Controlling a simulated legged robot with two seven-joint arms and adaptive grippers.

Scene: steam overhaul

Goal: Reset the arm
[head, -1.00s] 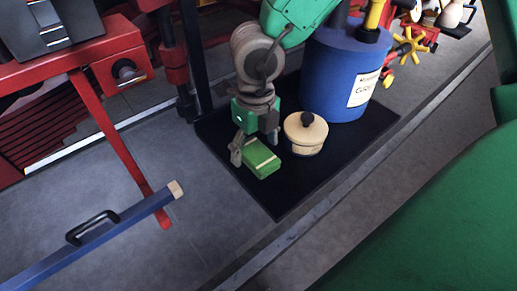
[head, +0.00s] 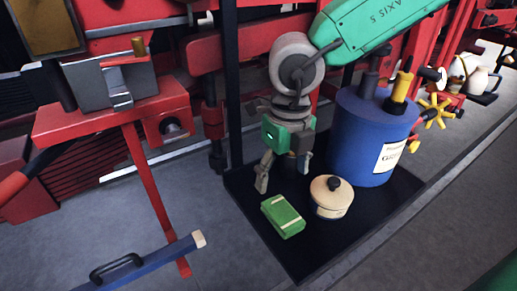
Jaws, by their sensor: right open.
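My right gripper (head: 283,174) hangs down from the green arm that comes in from the upper right in the head view. Its two fingers are spread apart, with nothing between them. A green box with pale stripes (head: 283,216) lies on the black mat (head: 310,252) just below the fingertips, apart from them. My left gripper is not in view.
A cream round pot with a dark knob (head: 331,197) stands right of the green box. A large blue labelled drum (head: 365,140) stands behind it. Red machinery (head: 110,115) with a dark post fills the left and back. A blue bar with a black handle (head: 140,265) is at lower left.

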